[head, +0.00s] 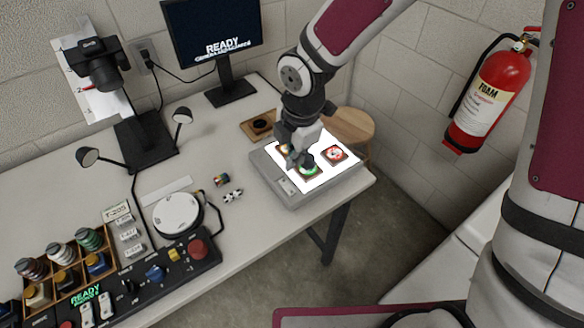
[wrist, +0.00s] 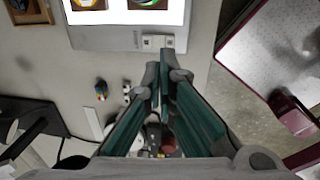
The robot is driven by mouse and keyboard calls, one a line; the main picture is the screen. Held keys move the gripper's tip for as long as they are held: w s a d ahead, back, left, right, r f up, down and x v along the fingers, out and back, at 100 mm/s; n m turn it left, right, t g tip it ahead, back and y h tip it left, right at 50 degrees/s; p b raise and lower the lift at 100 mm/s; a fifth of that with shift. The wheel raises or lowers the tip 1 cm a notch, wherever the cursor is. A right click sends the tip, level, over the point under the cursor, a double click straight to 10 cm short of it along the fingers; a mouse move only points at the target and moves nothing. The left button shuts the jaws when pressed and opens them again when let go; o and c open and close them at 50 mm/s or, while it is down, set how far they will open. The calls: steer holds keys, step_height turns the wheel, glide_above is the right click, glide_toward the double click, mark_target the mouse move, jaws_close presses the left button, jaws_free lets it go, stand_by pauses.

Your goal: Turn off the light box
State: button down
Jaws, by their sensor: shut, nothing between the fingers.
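The light box (head: 267,170) is a grey, low box near the right end of the table. Its top panel glows bright white. A small pale switch plate (head: 288,186) sits on its front rim; in the wrist view the plate (wrist: 158,41) shows two small square parts. My gripper (head: 294,161) is over the light box in the head view, hiding part of the panel. In the wrist view its green-padded fingers (wrist: 162,68) are shut and empty, with the tips just below the switch plate in the picture. I cannot tell whether they touch it.
Round badge-like pieces lie on the panel, one red (head: 334,154) and one green (head: 308,170). A monitor (head: 215,40), camera stand (head: 145,138), turntable (head: 178,213) and control panel (head: 150,275) stand to the left. A stool (head: 350,124) is behind the box. A fire extinguisher (head: 488,98) hangs right.

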mark_target(285, 186)
steer(key=shift+s+r, duration=0.1)
steer(key=shift+r, duration=0.55)
steer(key=r+p, duration=0.1)
steer(key=p, duration=0.2)
steer(key=a+r+p, duration=0.1)
steer(key=p, duration=0.2)
steer(key=shift+r, duration=0.35)
steer(key=shift+f, duration=0.1)
steer(key=f, duration=0.4)
steer(key=w+f+p, duration=0.1)
steer(key=f, duration=0.4)
steer(key=a+f, duration=0.1)
steer(key=f, duration=0.3)
steer(key=shift+w+f+p, duration=0.3)
steer(key=shift+w+f, duration=0.1)
